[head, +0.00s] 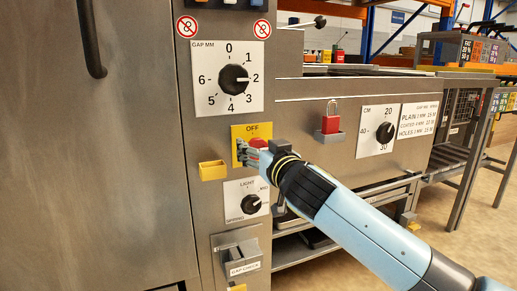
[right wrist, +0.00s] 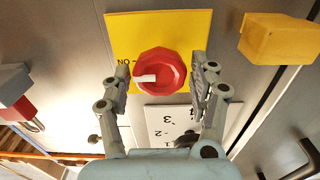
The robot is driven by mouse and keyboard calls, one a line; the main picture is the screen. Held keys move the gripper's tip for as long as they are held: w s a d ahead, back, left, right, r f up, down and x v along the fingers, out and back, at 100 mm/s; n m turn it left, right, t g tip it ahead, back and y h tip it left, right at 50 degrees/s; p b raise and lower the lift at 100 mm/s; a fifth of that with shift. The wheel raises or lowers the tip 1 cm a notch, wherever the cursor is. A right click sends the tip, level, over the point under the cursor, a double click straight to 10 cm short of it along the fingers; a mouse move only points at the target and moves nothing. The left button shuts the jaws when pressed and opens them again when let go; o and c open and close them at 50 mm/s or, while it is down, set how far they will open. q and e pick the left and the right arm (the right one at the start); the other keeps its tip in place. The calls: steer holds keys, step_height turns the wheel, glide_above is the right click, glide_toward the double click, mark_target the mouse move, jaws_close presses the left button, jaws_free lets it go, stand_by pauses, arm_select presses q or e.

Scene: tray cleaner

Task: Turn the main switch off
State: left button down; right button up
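The main switch is a red knob (right wrist: 161,72) on a yellow plate (right wrist: 196,24). In the head view the plate (head: 251,130) reads OFF at its top, and my gripper partly hides the knob (head: 258,143). In the right wrist view, which is upside down, the knob's white mark points left, towards the ON lettering (right wrist: 124,62). My right gripper (head: 249,153) is at the switch. Its fingers (right wrist: 161,80) are open on either side of the knob, with narrow gaps beside it. My left gripper is not in view.
A gap dial (head: 234,79) is above the switch and a light dial (head: 251,204) below. A yellow holder (head: 213,170) juts out at the lower left. A red padlock (head: 331,122) sits on a bracket to the right. A cap check box (head: 242,258) juts out below.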

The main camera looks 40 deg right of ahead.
steer(key=c, duration=0.8)
steer(key=shift+n, duration=0.4)
steer(key=shift+r+n+p, duration=0.1)
steer(key=shift+n+p, duration=0.4)
steer(key=shift+n, duration=0.1)
steer(key=shift+a+n+p, duration=0.1)
steer(key=shift+n+p, duration=0.25)
steer(key=shift+n, duration=0.45)
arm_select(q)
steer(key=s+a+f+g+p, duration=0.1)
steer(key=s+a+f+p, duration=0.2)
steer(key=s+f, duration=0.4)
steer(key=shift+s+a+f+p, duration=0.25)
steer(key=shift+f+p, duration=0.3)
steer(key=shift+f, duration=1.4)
arm_select(e)
steer(key=shift+a+f+n, duration=0.1)
steer(key=shift+f+n, duration=0.05)
steer(key=shift+n, duration=2.25)
steer(key=shift+f+n, duration=0.15)
steer(key=shift+n, duration=2.25)
steer(key=shift+a+f+n, duration=0.1)
steer(key=shift+f+n, duration=0.05)
steer(key=shift+n, duration=2.25)
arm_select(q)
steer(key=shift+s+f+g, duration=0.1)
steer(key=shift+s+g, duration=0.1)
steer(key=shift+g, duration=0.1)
